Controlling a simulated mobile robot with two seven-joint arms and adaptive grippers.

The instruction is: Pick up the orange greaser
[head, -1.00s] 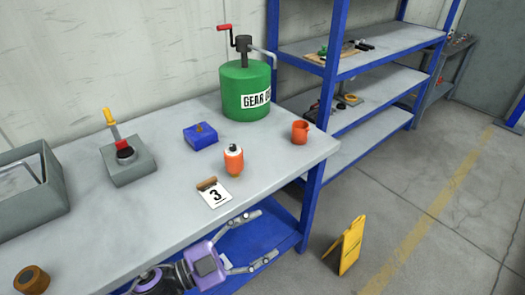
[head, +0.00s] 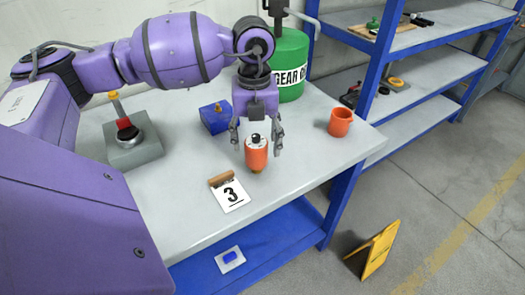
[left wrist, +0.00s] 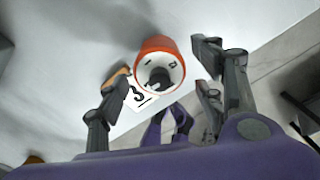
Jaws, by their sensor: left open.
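The orange greaser (head: 257,157) stands on the grey bench, with a white top and a dark cap. It also shows in the left wrist view (left wrist: 160,52), seen from its top end. My left gripper (head: 256,146) is open and points down, its fingers on either side of the greaser's top in the head view. In the left wrist view the open fingers (left wrist: 160,85) lie to the left and right of the greaser, with gaps between. I cannot tell whether any finger touches it. My right gripper is not clearly seen.
A card marked 3 (head: 232,196) lies in front of the greaser. A blue block (head: 214,119), an orange cup (head: 340,122), a green gear oil drum (head: 291,75) and a grey box with a red-and-yellow lever (head: 134,150) stand around it. A yellow floor sign (head: 376,250) stands below.

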